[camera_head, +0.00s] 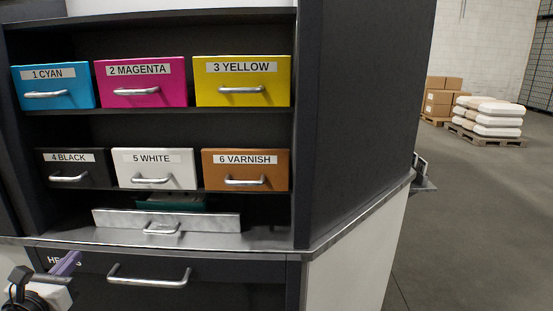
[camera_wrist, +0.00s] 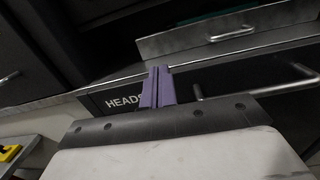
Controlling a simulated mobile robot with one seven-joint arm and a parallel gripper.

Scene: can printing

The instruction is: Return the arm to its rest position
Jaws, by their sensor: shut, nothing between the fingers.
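My gripper (camera_wrist: 160,72) shows in the wrist view as two purple fingers pressed together with nothing between them. In the head view the purple fingers (camera_head: 69,263) show at the lower left, with part of my arm cut off by the frame edge. They are in front of the black lower drawer marked HEADS (camera_head: 148,289), whose label they partly cover in the head view. Whether the fingertips touch the cabinet front cannot be told. Most of my arm is out of view.
Cyan (camera_head: 53,86), magenta, yellow, black, white and varnish drawers fill two shelves. A metal tray with a handle (camera_head: 166,219) sits below them. The drawer handle (camera_head: 148,276) sticks out near my gripper. Open floor (camera_head: 465,230) lies right; pallets stand beyond.

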